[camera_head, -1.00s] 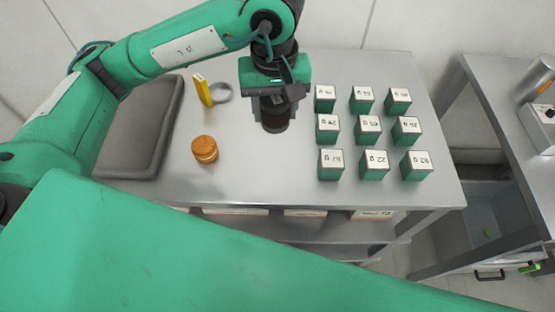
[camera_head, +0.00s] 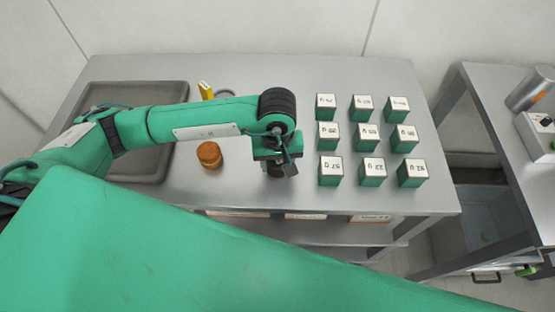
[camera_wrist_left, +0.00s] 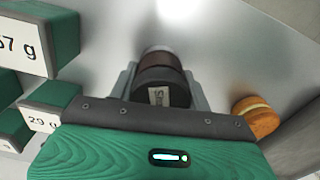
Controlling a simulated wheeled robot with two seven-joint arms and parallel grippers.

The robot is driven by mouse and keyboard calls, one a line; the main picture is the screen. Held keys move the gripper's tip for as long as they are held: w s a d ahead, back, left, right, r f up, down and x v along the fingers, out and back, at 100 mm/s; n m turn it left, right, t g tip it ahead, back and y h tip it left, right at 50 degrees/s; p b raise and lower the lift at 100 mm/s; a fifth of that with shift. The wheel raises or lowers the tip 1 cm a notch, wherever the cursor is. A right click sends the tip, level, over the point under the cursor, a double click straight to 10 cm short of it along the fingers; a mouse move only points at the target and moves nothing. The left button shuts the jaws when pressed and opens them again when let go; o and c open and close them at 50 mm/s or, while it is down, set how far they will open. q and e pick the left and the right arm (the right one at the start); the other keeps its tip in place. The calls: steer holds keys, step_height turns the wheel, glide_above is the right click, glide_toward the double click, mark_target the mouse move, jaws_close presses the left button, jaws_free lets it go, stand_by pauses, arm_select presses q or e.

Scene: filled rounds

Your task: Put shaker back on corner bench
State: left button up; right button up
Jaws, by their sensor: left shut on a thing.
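The shaker (camera_wrist_left: 162,88) is a dark cylinder with a brown band and a partly readable white label. In the left wrist view it stands between the two fingers of my left gripper (camera_wrist_left: 160,72), which is shut on it. In the head view my left gripper (camera_head: 279,162) is above the front part of the steel bench (camera_head: 240,190), left of the labelled cubes, and mostly hides the shaker. I cannot tell whether the shaker touches the bench top. Another steel bench (camera_head: 485,85) stands at the right. My right gripper is not in view.
Several green cubes with white labelled tops (camera_head: 368,137) stand in rows close right of the gripper. A gap separates the benches.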

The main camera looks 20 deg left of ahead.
arm_select(q)
steer(key=shift+f, duration=0.1)
steer(key=shift+f+b, duration=0.2)
steer(key=shift+b, duration=0.2)
steer(key=o, duration=0.9)
steer(key=shift+r, duration=0.1)
steer(key=shift+o, duration=0.7)
steer(key=shift+r+p, duration=0.15)
steer(key=shift+p, duration=0.2)
step_height(320, 180, up, 11)
steer(key=b, duration=0.3)
steer(key=shift+r, duration=0.55)
steer(key=shift+f, duration=0.1)
